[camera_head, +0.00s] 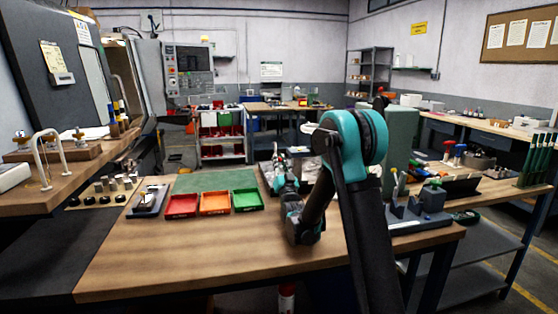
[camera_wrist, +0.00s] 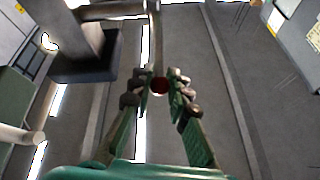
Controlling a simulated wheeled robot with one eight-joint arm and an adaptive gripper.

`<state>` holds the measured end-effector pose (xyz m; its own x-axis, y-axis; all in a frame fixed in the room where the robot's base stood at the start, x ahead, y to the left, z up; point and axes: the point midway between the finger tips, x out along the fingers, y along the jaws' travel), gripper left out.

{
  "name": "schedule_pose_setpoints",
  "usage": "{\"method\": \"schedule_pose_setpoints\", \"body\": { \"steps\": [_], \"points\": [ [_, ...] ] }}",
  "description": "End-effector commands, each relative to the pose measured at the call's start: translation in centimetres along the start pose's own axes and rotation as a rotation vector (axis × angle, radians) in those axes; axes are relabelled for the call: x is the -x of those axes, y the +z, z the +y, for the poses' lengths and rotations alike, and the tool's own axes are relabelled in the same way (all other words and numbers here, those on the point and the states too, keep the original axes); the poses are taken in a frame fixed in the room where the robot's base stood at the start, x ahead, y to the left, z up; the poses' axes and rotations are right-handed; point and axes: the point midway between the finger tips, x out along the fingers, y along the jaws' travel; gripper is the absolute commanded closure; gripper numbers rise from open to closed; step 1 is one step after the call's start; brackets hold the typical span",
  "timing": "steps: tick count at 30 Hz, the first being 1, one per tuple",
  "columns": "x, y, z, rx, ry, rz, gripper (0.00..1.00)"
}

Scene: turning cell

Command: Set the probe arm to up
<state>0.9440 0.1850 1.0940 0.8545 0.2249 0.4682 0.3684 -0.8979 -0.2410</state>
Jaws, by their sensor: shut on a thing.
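In the wrist view my gripper (camera_wrist: 160,88) has its two green-padded fingers closed around a small dark red round knob (camera_wrist: 159,85). A thin pale rod (camera_wrist: 152,40) runs up from behind the knob toward a horizontal bar (camera_wrist: 112,11) at the top. I take the rod and knob to be the probe arm, but its up or down setting cannot be told. In the head view my teal and black arm stands in front of the bench, and its own links hide much of the far end. The knob is not clear there.
A wooden bench (camera_head: 150,262) holds a red tray (camera_head: 181,206), an orange tray (camera_head: 214,203) and a green tray (camera_head: 246,200). A grey-green block (camera_head: 399,150) stands right of my arm. A grey machine (camera_head: 185,70) is at the back left. A dark block (camera_wrist: 88,57) sits left of the rod.

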Motion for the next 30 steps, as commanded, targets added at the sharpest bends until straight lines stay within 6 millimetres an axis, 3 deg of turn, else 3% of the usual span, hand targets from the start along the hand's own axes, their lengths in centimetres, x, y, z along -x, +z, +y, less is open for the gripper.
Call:
{"method": "schedule_pose_setpoints", "body": {
  "steps": [14, 15, 20, 30],
  "points": [
    [0.22, 0.04, 0.10, 0.000, -0.003, 0.012, 1.00],
    [0.22, 0.04, 0.10, 0.000, -0.003, 0.012, 0.81],
    [0.19, 0.03, 0.06, 0.000, -0.003, 0.013, 0.62],
    [0.41, 0.03, 0.02, 0.000, -0.004, 0.013, 0.62]
  ]
}}
